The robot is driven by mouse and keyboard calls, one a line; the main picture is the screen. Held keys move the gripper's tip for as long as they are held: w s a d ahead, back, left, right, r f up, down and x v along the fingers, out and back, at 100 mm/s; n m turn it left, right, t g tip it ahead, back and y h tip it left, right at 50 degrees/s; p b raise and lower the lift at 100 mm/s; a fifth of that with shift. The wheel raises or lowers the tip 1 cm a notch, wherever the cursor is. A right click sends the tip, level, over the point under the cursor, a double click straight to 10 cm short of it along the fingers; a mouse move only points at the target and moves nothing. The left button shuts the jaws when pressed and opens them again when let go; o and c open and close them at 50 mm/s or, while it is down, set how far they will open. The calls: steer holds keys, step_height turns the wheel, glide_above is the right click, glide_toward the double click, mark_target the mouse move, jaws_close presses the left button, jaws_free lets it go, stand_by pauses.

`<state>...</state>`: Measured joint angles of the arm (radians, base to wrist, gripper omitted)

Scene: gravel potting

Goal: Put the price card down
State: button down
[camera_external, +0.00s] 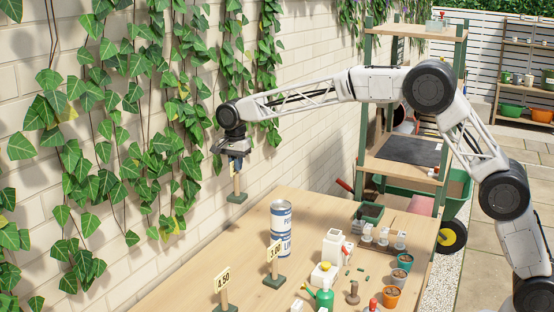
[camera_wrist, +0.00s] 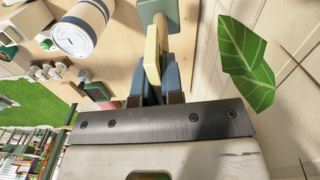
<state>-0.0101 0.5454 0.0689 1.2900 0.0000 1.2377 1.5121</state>
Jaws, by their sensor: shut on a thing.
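My gripper (camera_external: 235,158) is shut on a price card, whose wooden post and green base (camera_external: 237,197) hang below it, roughly upright. In the wrist view, the pale yellow card (camera_wrist: 153,55) is seen edge-on between the blue fingertips of my gripper (camera_wrist: 153,85). The held card's face cannot be read. Its base appears clear of the table (camera_external: 185,277), near the back edge by the wall. Two other price cards stand on the table: one marked 4.50 (camera_external: 222,280), and one partly unreadable (camera_external: 273,254).
A white and blue can (camera_external: 281,228) stands near the held card, and also shows in the wrist view (camera_wrist: 82,28). Ivy (camera_external: 185,115) covers the wall behind.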

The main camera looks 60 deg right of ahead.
step_height(320, 180, up, 3)
steer(key=shift+f, duration=0.2)
steer(key=s+d, duration=0.7)
steer(key=s, duration=0.6)
steer(key=s+d, duration=0.7)
steer(key=s, duration=0.6)
step_height(320, 180, down, 11)
steer(key=shift+m, duration=0.4)
step_height(320, 180, down, 6)
steer(key=shift+f, duration=0.15)
